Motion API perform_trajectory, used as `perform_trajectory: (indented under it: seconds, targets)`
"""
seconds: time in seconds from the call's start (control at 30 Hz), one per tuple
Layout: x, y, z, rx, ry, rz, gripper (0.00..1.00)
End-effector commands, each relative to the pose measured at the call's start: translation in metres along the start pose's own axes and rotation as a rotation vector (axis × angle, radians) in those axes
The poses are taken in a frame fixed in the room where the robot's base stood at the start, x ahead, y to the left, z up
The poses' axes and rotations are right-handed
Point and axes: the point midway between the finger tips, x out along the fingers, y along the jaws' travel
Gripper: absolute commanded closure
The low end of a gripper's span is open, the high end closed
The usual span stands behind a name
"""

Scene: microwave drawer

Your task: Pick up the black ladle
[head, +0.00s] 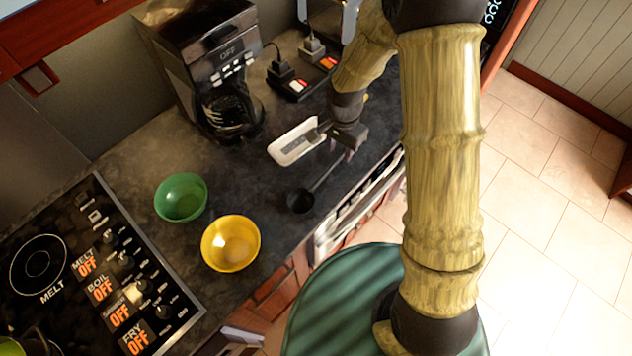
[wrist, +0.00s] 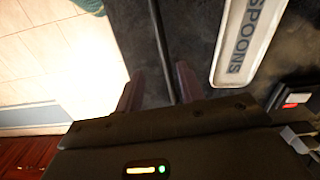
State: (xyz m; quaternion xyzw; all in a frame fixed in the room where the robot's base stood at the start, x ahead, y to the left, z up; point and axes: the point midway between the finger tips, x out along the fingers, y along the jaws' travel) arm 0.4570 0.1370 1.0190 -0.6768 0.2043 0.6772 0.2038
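The black ladle lies on the dark counter near its front edge. Its round bowl (head: 301,201) points toward the yellow bowl, and its thin handle runs up and right toward my gripper (head: 343,148). In the wrist view the handle (wrist: 158,40) runs down from the top edge into the space between the two fingers of my gripper (wrist: 159,78). The fingers are apart, with a gap visible on each side of the handle. The ladle's bowl is out of the wrist view. The handle's far end is hidden by my gripper.
A white tray marked SPOONS (wrist: 256,38) lies close beside my gripper and also shows in the head view (head: 284,153). A yellow bowl (head: 231,243), a green bowl (head: 181,198), a coffee maker (head: 215,70) and a stove (head: 90,270) are to the left.

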Motion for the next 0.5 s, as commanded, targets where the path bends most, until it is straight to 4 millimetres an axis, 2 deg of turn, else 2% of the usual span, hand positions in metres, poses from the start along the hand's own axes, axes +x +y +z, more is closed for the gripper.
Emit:
perform_trajectory:
  seconds: [0.13, 0.5]
  targets:
    - [0.0097, 0.0002, 0.0004, 0.001, -0.001, 0.001, 0.62]
    - [0.0118, -0.0006, -0.0002, 0.000, -0.001, 0.000, 0.62]
